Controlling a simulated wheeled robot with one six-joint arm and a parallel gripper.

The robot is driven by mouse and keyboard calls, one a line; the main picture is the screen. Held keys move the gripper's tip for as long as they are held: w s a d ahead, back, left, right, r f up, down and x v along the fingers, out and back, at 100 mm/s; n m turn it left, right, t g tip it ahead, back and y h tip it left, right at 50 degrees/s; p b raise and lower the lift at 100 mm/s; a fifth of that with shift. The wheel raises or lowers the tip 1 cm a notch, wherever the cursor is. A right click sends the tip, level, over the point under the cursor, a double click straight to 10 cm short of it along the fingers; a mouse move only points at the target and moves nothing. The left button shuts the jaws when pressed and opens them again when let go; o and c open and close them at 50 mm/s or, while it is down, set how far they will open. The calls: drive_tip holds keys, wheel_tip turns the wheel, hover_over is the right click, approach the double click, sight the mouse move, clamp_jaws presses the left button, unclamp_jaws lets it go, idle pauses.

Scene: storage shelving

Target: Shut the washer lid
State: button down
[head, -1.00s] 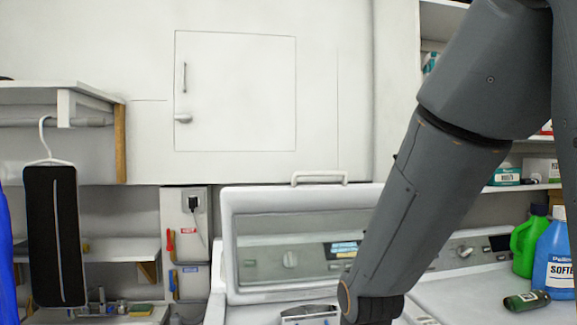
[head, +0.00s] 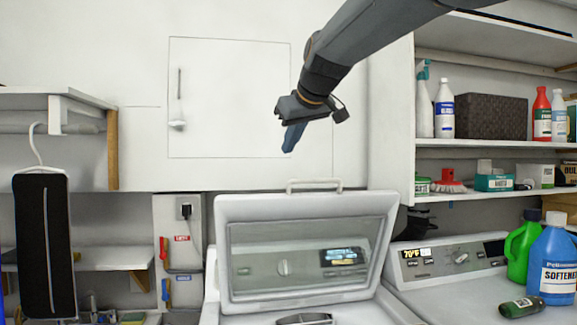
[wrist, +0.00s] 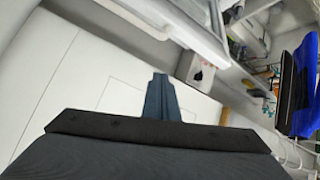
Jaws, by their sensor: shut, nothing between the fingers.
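The washer lid (head: 300,207) stands open, tilted up at the back of the white washer, with a clear window panel (head: 297,262) and a handle (head: 314,185) along its top edge. The washer's control knob and lit display show through the window. My gripper (head: 291,140) is shut and empty, raised above and behind the lid handle in the picture, in front of the white wall cabinet, and apart from the lid. Its closed fingers also show in the wrist view (wrist: 161,97). A pale edge at the top of the wrist view may be the lid; I cannot tell.
A second white appliance with a control panel (head: 450,256) stands at right, holding a green jug (head: 521,250), a blue softener bottle (head: 553,262) and a lying green bottle (head: 520,305). Shelves with bottles are at right. A black garment (head: 42,240) hangs at left.

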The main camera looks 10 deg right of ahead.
drive_tip(key=p, duration=0.4)
hover_over(286, 196)
drive_tip(key=w+a, duration=0.1)
drive_tip(key=w, duration=0.1)
wheel_tip(286, 196, down, 6)
drive_tip(key=shift+w+a+r, duration=0.1)
drive_tip(key=shift+s+f, duration=0.25)
drive_tip(key=shift+f, duration=0.05)
drive_tip(key=shift+s+d+f+p, duration=0.35)
drive_tip(key=shift+s+d, duration=0.3)
drive_tip(key=shift+s, duration=0.25)
drive_tip(key=shift+s+d+f, duration=0.2)
drive_tip(key=shift+s+f, duration=0.15)
drive_tip(key=shift+f, duration=0.15)
